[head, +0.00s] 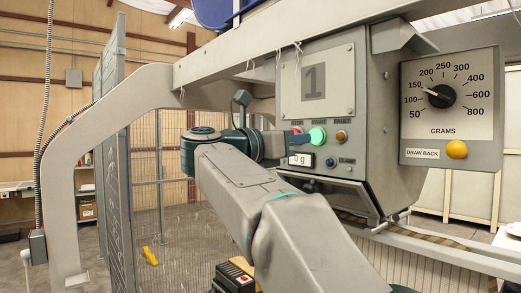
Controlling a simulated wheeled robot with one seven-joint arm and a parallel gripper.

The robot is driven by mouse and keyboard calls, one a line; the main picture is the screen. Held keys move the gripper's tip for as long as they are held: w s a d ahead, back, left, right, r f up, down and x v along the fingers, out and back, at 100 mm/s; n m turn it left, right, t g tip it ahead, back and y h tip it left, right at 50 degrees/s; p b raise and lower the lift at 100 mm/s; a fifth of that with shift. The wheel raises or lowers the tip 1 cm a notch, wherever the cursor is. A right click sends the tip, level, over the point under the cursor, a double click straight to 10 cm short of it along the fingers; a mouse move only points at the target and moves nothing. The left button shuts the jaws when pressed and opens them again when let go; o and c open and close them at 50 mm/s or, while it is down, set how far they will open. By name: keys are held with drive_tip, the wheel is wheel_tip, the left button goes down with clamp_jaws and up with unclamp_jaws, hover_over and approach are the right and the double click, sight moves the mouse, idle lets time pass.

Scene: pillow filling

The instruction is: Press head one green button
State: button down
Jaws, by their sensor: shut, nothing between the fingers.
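The head one panel (318,80) is a grey box marked with a large "1". Its green button (317,135) looks bright, under the label START, between a red button and an orange FAULT button (341,136). My gripper (300,143) is at the end of my arm, left of the green button and close to it. It looks shut and points at the panel. It overlaps the red button's area, so little of that button shows. I cannot tell whether the fingertips touch the green button.
A small display (301,159) reading "0 g" and a dark blue knob (329,162) sit below the buttons. A GRAMS dial box (488,95) with a yellow DRAW BACK button (456,149) hangs at the right. A mesh fence (160,190) stands behind my arm.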

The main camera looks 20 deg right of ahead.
drive_tip(key=b+v, duration=0.2)
drive_tip(key=v, duration=1)
drive_tip(key=w+a+r+n+t+y, duration=0.1)
drive_tip(key=w+a+n+t+y, duration=0.25)
drive_tip(key=n+t, duration=0.7)
drive_tip(key=w+a+n+t+y, duration=0.35)
drive_tip(key=n+t, duration=0.35)
drive_tip(key=n, duration=0.6)
drive_tip(key=a+f+n+g+y, duration=0.2)
drive_tip(key=f+n+y, duration=0.5)
drive_tip(key=f+n, duration=0.2)
drive_tip(key=a+f+n+g+y, duration=0.2)
drive_tip(key=f+n+g+y, duration=0.1)
drive_tip(key=f+n+y, duration=0.55)
drive_tip(key=s+d+f+n+g+h, duration=0.1)
drive_tip(key=s+f+n+g, duration=0.2)
drive_tip(key=f, duration=0.6)
drive_tip(key=s+d+f+n+g+h, duration=0.1)
drive_tip(key=s+d+f+n+g, duration=0.2)
drive_tip(key=f, duration=0.5)
drive_tip(key=s+d+f+n+g+h, duration=0.1)
drive_tip(key=s+f+g, duration=0.3)
drive_tip(key=s+f, duration=0.4)
drive_tip(key=s+d+f+n+g+h, duration=0.1)
drive_tip(key=s+d+f+n+g, duration=0.2)
drive_tip(key=s+f, duration=0.4)
drive_tip(key=s+d+g, duration=0.1)
drive_tip(key=s, duration=0.2)
drive_tip(key=shift+d+f, duration=0.15)
drive_tip(key=shift+f, duration=0.25)
